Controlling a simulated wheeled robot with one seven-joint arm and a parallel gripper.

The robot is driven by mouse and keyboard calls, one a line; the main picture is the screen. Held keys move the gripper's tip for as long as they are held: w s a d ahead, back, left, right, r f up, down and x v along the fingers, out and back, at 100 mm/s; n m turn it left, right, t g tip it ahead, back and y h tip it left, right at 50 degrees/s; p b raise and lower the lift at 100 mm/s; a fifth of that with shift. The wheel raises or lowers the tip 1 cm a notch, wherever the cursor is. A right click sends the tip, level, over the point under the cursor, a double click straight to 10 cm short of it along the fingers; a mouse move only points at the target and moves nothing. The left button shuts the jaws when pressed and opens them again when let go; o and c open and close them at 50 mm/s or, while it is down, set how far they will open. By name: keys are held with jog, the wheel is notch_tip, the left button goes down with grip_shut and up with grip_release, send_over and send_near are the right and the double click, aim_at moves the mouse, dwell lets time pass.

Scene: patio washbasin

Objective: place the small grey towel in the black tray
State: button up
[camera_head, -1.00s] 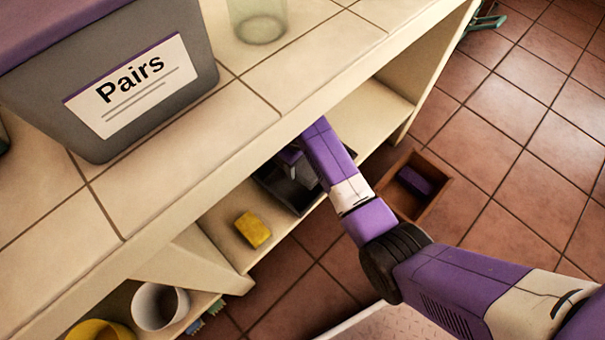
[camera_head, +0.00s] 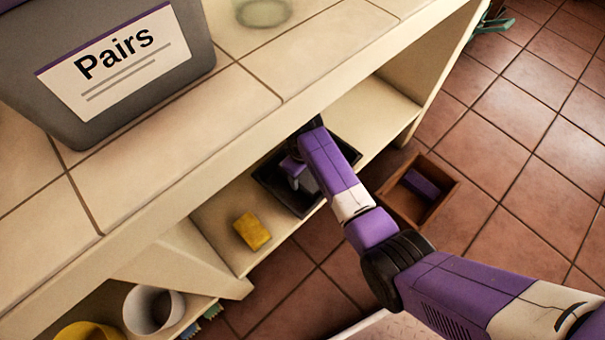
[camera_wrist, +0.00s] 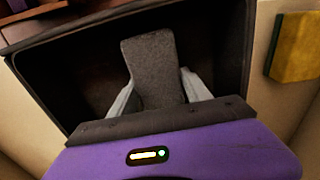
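The small grey towel (camera_wrist: 153,70) shows in the wrist view as a dark grey slab between the two light grey fingers of my gripper (camera_wrist: 160,92). The fingers press on both its sides. The black tray (camera_wrist: 232,42) surrounds the towel in that view. In the head view the black tray (camera_head: 345,150) stands on the shelf under the counter, and my gripper (camera_head: 300,182) reaches over it, partly hidden by my arm. Whether the towel touches the tray floor I cannot tell.
A yellow sponge (camera_head: 251,231) lies on the shelf left of the tray. A wooden box (camera_head: 448,200) with a purple item stands to the right. The tiled counter edge (camera_head: 215,150) overhangs the shelf. A grey bin labelled Pairs (camera_head: 195,40) and a glass (camera_head: 262,12) stand on top.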

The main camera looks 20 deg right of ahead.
jog(key=o, duration=0.3)
notch_tip(320, 180, up, 12)
jog(key=p, duration=0.5)
jog(key=shift+r, duration=0.15)
dwell(0.4)
